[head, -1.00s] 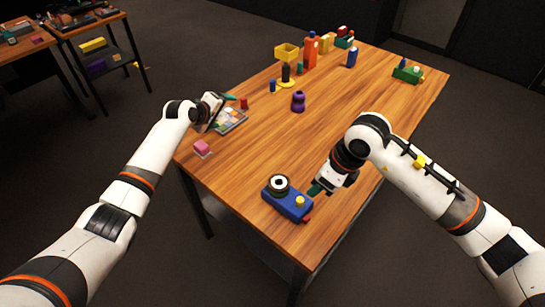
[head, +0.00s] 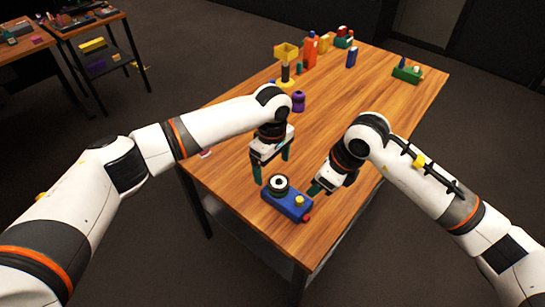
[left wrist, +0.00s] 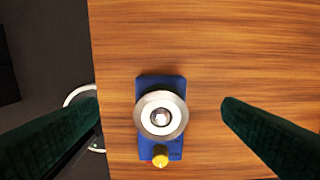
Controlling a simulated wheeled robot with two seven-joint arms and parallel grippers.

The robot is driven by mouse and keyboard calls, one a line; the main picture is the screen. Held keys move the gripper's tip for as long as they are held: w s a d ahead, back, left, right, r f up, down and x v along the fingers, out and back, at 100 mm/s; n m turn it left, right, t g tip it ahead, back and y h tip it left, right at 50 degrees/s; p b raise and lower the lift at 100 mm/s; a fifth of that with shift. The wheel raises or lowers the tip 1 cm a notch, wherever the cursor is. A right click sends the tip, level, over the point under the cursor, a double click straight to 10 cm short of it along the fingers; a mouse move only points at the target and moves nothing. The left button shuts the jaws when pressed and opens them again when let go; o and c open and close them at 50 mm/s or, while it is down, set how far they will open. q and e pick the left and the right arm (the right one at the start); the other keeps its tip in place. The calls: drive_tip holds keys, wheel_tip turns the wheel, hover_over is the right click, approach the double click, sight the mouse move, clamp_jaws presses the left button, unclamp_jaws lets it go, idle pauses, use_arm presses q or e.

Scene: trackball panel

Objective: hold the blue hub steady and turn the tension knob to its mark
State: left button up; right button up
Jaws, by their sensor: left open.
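The blue hub (head: 284,203) sits near the table's front corner. On it is a round silver-rimmed dial with a white centre (head: 279,183), a yellow knob (head: 299,201) and a red piece (head: 307,218) at its end. No mark can be made out, nor which part is the tension knob. My left gripper (head: 271,170) points down, open and empty, just behind and above the hub. In the left wrist view the hub (left wrist: 160,85) lies between the wide-apart fingers, touching neither. My right gripper (head: 316,187) is beside the hub's right side, apart from it; its finger gap is hidden.
A purple knobbed piece (head: 298,102), a yellow bin (head: 286,51), an orange bottle (head: 310,52) and a green block piece (head: 407,74) stand further back. My left arm hides part of the table's left side. The middle right of the table is clear.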

sight(287, 195)
use_arm(q)
wheel_tip(287, 195, down, 10)
drive_tip(key=shift+r, duration=0.1)
idle(0.4)
drive_tip(key=c, duration=1.1)
drive_tip(key=shift+c, duration=0.2)
use_arm(e)
drive_tip(key=shift+o, duration=0.5)
drive_tip(key=w+a+r+m+g+h, duration=0.2)
drive_tip(key=a+r+m+h, duration=0.1)
drive_tip(key=a+m+h, duration=0.1)
drive_tip(key=shift+m, duration=0.3)
drive_tip(key=f, duration=1.2)
drive_tip(key=shift+d+f, duration=0.15)
drive_tip(key=shift+d, duration=0.05)
clamp_jaws()
